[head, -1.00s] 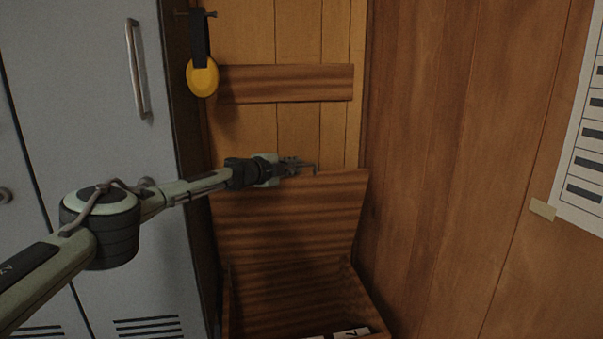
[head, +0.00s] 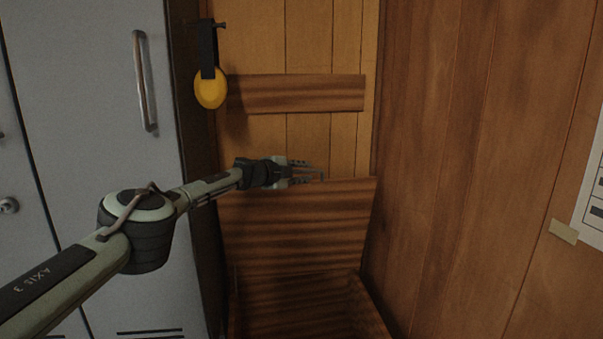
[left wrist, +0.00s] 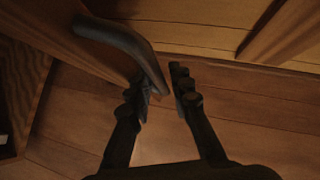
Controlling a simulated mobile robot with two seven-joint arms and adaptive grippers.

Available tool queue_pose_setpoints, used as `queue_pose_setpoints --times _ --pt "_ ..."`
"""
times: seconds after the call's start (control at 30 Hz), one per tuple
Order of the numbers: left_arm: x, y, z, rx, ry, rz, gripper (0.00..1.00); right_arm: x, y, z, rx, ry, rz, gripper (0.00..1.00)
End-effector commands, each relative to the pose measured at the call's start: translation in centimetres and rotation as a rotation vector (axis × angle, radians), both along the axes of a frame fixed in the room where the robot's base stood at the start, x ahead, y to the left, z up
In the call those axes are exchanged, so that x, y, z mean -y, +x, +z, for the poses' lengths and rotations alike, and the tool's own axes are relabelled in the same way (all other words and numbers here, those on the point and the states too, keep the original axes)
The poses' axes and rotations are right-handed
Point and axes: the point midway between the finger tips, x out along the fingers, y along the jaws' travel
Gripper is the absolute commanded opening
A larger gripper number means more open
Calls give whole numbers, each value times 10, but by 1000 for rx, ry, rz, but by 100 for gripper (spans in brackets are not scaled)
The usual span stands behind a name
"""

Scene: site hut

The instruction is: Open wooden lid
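The wooden lid (head: 297,232) stands raised at the back of a wooden box (head: 368,310), tilted up with its inner face towards me. My left gripper (head: 318,173) is at the lid's top edge, its two fingers apart. In the left wrist view, my left gripper (left wrist: 160,95) has a gap between its fingertips. A dark curved handle (left wrist: 118,38) on the lid (left wrist: 55,45) ends near that gap, and the fingers do not look closed on it. My right gripper is not in view.
A grey locker (head: 90,190) stands on the left. A yellow round item (head: 210,88) hangs on a dark strap above the lid. A wooden rail (head: 295,93) crosses the back wall. A panelled wall (head: 440,170) closes off the right side.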

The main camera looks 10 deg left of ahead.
Motion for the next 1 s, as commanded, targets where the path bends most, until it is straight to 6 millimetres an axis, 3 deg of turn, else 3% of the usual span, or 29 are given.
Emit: queue_pose_setpoints --times 0.57,1.0 --pt "-8 -3 0 -1 3 5 31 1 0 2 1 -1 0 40" --pt "-26 -40 13 2 1 4 31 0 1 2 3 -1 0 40"
